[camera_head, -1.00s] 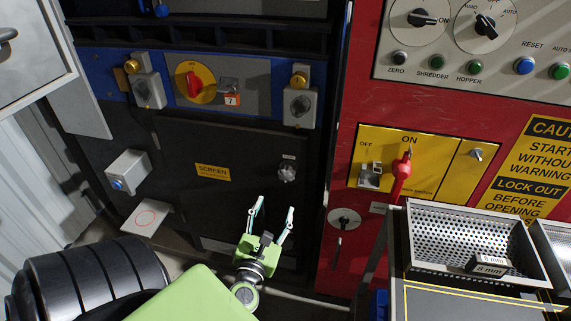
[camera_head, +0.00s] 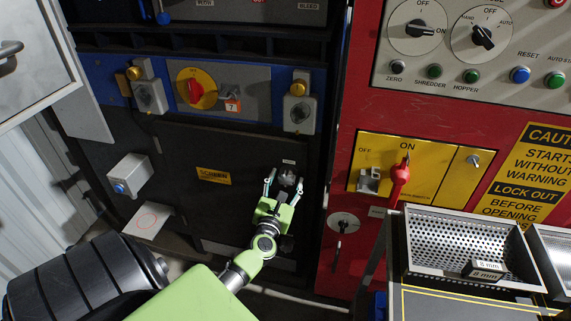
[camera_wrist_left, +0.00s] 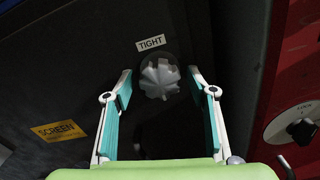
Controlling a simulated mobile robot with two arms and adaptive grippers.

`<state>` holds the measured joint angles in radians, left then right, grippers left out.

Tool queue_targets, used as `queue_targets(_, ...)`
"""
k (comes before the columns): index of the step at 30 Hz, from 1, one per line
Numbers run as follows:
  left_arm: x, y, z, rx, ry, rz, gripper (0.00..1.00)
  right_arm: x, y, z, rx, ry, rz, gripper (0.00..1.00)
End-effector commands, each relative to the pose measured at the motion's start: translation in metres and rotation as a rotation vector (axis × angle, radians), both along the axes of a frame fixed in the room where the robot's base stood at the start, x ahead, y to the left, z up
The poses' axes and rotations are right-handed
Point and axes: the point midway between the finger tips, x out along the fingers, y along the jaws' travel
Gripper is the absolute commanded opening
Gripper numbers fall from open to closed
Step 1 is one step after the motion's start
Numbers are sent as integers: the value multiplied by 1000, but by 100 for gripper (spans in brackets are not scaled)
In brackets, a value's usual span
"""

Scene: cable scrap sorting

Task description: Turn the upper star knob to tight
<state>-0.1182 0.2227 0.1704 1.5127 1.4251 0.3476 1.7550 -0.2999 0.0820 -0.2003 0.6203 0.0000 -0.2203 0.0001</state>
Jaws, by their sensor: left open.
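The grey star knob (camera_head: 288,178) sits on the dark screen door, just under a small white label. In the left wrist view the star knob (camera_wrist_left: 159,78) shows beneath a label reading TIGHT (camera_wrist_left: 151,43). My left gripper (camera_head: 284,184) is open, its two fingers pointing up at the knob. In the left wrist view the open fingers (camera_wrist_left: 160,85) stand to the left and right of the knob, with space on both sides. I cannot tell whether the fingertips reach the knob's depth. My right gripper is not in view.
A yellow SCREEN label (camera_head: 213,176) is left of the knob on the door. A grey box with a yellow button (camera_head: 299,112) sits above it. The red cabinet (camera_head: 345,150) stands to the right, with a perforated tray (camera_head: 415,232) in front.

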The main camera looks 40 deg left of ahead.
Motion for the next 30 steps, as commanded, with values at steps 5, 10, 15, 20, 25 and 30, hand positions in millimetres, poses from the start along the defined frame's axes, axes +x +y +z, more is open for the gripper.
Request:
queue_targets(5, 0, 0, 0, 0, 0, 0, 52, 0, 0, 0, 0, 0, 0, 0)
queue_targets(10, 0, 0, 0, 0, 0, 0, 21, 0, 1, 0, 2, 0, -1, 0)
queue_targets(15, 0, 0, 0, 0, 0, 0, 13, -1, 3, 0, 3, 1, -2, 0)
queue_targets(20, 0, 0, 0, 13, 7, 0, 14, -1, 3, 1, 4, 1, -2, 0)
queue_targets(25, 0, 0, 0, 62, 35, 0, 14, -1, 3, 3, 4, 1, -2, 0)
queue_targets(30, 0, 0, 1, 161, 90, 1, 14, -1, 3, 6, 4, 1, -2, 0)
